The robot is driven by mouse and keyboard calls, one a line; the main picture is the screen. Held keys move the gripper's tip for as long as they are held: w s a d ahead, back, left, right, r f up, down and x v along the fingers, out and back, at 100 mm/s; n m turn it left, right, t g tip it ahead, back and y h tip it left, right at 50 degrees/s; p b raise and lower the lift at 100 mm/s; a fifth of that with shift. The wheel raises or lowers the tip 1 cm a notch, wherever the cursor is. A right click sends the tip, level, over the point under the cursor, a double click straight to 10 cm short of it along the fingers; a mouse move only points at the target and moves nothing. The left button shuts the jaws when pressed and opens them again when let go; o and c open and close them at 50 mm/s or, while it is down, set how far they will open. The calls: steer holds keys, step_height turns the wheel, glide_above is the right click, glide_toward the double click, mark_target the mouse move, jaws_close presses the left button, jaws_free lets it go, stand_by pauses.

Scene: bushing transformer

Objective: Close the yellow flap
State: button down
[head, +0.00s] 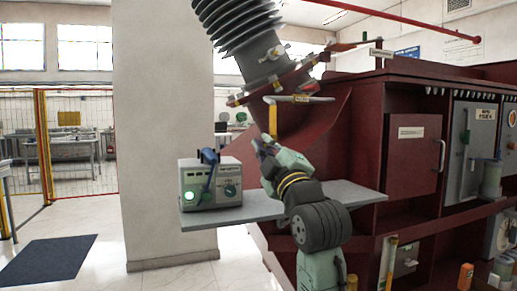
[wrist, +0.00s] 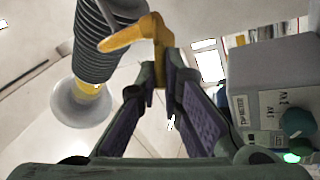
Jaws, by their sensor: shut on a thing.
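The yellow flap (head: 273,120) hangs below the flange of the ribbed bushing, its narrow yellow part pointing down and a paler bar extending sideways at its top. In the wrist view the flap (wrist: 130,36) shows as a yellow arm bent to the left at the top, with a short stem running down between my fingertips. My gripper (head: 262,146) is just under the flap in the head view. In the wrist view my gripper (wrist: 160,80) is shut on the stem's lower end. The fingertips hide that end.
The ribbed grey bushing (head: 240,38) slants above my gripper. A grey box (head: 212,185) with a blue lever and a lit green light stands on the grey shelf (head: 255,208), left of my arm. The dark red transformer cabinet (head: 412,157) fills the right. Open floor lies at lower left.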

steer(key=d+n+g+y, duration=0.1)
steer(key=n+g+y, duration=0.1)
steer(key=g+y, duration=0.1)
steer(key=w+d+n+g+y, duration=0.1)
steer(key=n+g+y, duration=0.2)
steer(key=y, duration=0.2)
steer(key=d+n+g+y+b, duration=0.1)
steer(key=d+n+g+y, duration=0.1)
steer(key=g+y, duration=0.1)
steer(key=shift+w+r+n+y, duration=0.25)
steer(key=shift+w+n+y, duration=0.15)
steer(key=shift+y, duration=0.2)
steer(key=shift+d, duration=0.1)
steer(key=c, duration=2)
jaws_free()
steer(key=shift+f, duration=0.1)
steer(key=shift+f+g, duration=0.1)
steer(key=shift+g, duration=0.3)
